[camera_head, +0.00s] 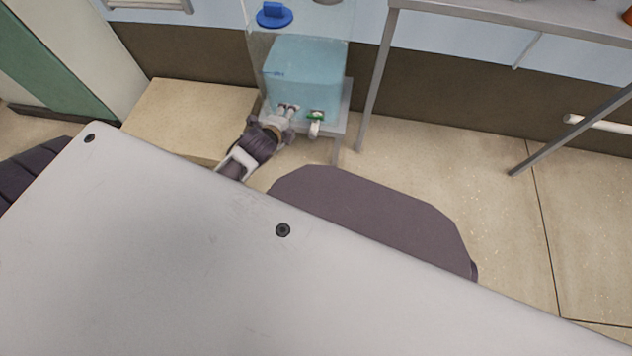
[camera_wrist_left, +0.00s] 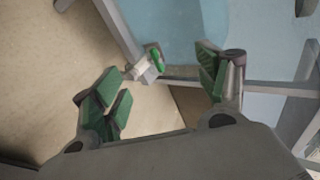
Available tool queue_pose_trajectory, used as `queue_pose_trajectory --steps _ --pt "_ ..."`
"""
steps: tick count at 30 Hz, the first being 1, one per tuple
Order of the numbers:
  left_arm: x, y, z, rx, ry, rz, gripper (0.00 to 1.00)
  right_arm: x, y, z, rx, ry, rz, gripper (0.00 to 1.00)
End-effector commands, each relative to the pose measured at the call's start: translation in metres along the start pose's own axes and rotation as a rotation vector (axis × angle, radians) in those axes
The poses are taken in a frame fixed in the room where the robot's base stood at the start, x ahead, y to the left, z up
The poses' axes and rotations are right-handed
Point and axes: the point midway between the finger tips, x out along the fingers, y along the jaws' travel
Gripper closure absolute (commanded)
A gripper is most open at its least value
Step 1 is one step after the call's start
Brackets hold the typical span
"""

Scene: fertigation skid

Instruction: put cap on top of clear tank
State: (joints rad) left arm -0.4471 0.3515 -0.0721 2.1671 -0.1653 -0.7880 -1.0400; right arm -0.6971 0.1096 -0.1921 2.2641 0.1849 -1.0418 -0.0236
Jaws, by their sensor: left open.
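The clear tank (camera_head: 350,30) stands on a grey stand by the wall, partly filled with blue liquid. Its top runs out of the head view. A blue cap (camera_head: 273,16) with a raised grip shows at the tank's upper left; I cannot tell what it rests on. My left gripper (camera_head: 289,108) is low in front of the tank, well below the cap. In the left wrist view its green-padded fingers (camera_wrist_left: 162,80) are spread and hold nothing. The tank (camera_wrist_left: 180,28) also shows there, beyond the fingers. My right gripper is out of view.
A white tap with a green handle (camera_head: 316,117) sticks out low on the tank, just right of my left gripper; it also shows in the wrist view (camera_wrist_left: 154,60). A tan box (camera_head: 190,110) is at left. A grey table (camera_head: 480,12) stands at right.

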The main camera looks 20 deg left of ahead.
Motion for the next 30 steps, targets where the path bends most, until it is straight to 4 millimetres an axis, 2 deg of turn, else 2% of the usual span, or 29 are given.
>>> queue_pose_trajectory --steps 1,6,18,24,30 --pt "-0.004 0.014 -0.009 -0.08 0.015 0.035 0.26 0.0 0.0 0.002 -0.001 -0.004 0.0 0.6" --pt "-0.018 0.055 -0.036 -0.361 0.046 0.154 0.26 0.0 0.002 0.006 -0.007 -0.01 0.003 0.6" --pt "-0.068 0.136 -0.105 -1.002 0.033 0.464 0.26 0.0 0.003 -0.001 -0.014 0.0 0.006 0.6" --pt "-0.095 0.163 -0.136 -1.271 -0.014 0.608 0.26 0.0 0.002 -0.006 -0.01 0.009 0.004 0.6" --pt "-0.108 0.173 -0.149 -1.394 -0.046 0.677 0.26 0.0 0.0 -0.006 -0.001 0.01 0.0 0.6"
